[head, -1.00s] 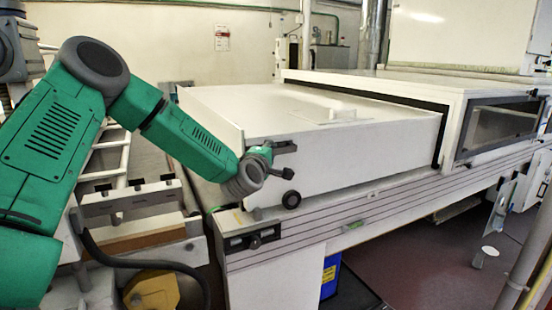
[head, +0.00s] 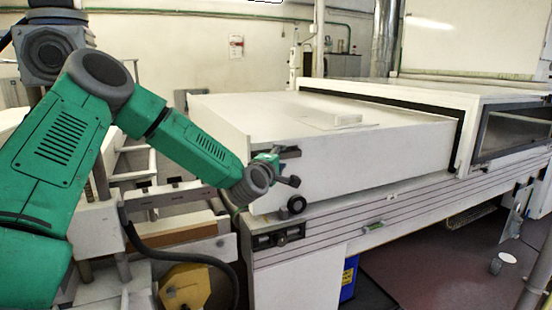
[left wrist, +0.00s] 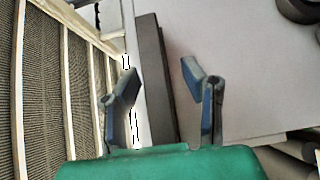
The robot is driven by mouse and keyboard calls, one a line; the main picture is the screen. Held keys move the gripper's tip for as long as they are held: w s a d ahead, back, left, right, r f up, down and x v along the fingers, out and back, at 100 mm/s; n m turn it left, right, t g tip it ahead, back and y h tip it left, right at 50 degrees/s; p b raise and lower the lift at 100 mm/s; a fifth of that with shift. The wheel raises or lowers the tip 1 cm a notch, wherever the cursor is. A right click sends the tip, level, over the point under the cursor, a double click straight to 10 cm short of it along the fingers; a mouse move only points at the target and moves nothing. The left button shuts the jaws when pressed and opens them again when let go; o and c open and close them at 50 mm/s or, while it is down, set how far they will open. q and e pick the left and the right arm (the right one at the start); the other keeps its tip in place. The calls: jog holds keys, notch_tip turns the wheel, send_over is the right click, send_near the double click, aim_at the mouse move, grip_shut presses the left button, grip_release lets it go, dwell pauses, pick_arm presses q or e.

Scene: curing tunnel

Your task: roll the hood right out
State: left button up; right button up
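The hood (head: 330,165) is a long white box standing partly out of the white tunnel housing (head: 425,92), its far end still within the opening. My left gripper (head: 272,163) is at the near left end of the hood, by a dark handle (head: 289,153). In the left wrist view, the fingers of my left gripper (left wrist: 158,78) stand apart on either side of a dark bar (left wrist: 153,60) along a pale surface. A gap shows between the right finger and the bar; contact on the left cannot be told. My right gripper is not in view.
The hood's black wheel (head: 297,204) is over the long white bed (head: 370,215) with grooved lines. A pale frame (head: 150,195) and a yellow block (head: 185,288) stand left of the bed's end. A blue bin (head: 349,278) is under the bed.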

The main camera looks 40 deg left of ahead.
pick_arm(q)
jog(key=shift+s+d+r, duration=0.1)
jog(key=shift+d+r, duration=0.05)
jog(key=shift+r, duration=0.1)
jog(key=shift+d, duration=0.2)
jog(key=v, duration=1.2)
jog(key=s+d+f+m+g+h, duration=0.35)
jog(key=d+f+m, duration=0.35)
jog(key=f, duration=0.6)
jog(key=s+d+f+m+g+h, duration=0.35)
jog(key=d+f+m, duration=0.4)
jog(key=f, duration=0.45)
jog(key=s+d+f+m+g, duration=0.2)
jog(key=s+f, duration=0.3)
jog(key=s, duration=0.3)
jog(key=s+d+f+m+g+b, duration=0.1)
jog(key=s+d+f+m+g, duration=0.2)
jog(key=s, duration=0.5)
jog(key=s+d+f+m+g, duration=0.2)
jog(key=s+f+m+g, duration=0.1)
jog(key=s+f, duration=0.5)
jog(key=shift+s+d+g, duration=0.3)
jog(key=shift+g, duration=0.2)
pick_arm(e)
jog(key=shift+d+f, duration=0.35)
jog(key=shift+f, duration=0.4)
